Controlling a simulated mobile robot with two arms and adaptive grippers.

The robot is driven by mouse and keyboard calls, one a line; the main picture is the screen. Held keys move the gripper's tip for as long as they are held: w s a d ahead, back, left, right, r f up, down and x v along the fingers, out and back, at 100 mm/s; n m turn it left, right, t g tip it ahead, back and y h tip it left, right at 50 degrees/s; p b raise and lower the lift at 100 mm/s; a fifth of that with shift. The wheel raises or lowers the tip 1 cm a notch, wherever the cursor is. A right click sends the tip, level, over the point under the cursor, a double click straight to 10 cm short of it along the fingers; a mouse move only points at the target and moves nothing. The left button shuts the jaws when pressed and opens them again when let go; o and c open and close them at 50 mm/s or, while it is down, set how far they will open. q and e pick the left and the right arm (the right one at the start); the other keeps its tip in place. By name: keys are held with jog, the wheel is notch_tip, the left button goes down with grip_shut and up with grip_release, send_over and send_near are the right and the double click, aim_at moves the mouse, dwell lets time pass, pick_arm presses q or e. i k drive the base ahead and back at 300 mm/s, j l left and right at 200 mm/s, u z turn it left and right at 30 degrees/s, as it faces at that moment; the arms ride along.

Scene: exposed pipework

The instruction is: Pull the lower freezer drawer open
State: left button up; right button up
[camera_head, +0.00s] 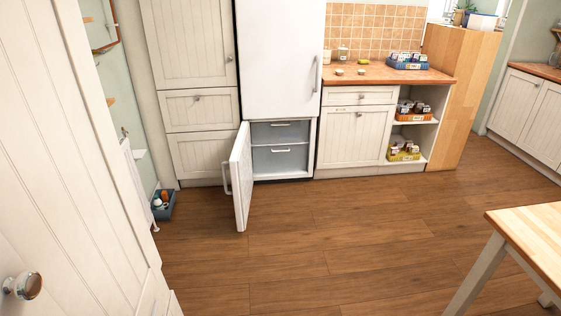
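The fridge-freezer (280,60) stands against the back wall, white, with its upper door shut. Its lower freezer door (241,180) is swung open to the left and points out into the room. Inside are two grey drawers, one above the other. The upper drawer (279,132) and the lower freezer drawer (280,162) both sit inside the compartment, each with a light handle along its top. The lower drawer looks pushed in. Neither of my grippers shows in the head view.
The wooden floor (330,235) before the freezer is clear. A wooden table (530,235) stands at the front right. A white panelled door (70,150) fills the left side. A dark crate (164,205) sits on the floor at left. Cabinets flank the fridge.

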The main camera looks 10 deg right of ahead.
aim_at(278, 147)
jog(key=i+l+z, duration=0.2)
jog(key=i+l, duration=0.75)
jog(key=i, duration=0.4)
jog(key=i+u, duration=0.15)
jog(key=i, duration=0.3)
jog(key=i+l, duration=0.2)
jog(key=i, duration=0.3)
jog(key=i+l+u, duration=0.1)
jog(key=i, duration=0.35)
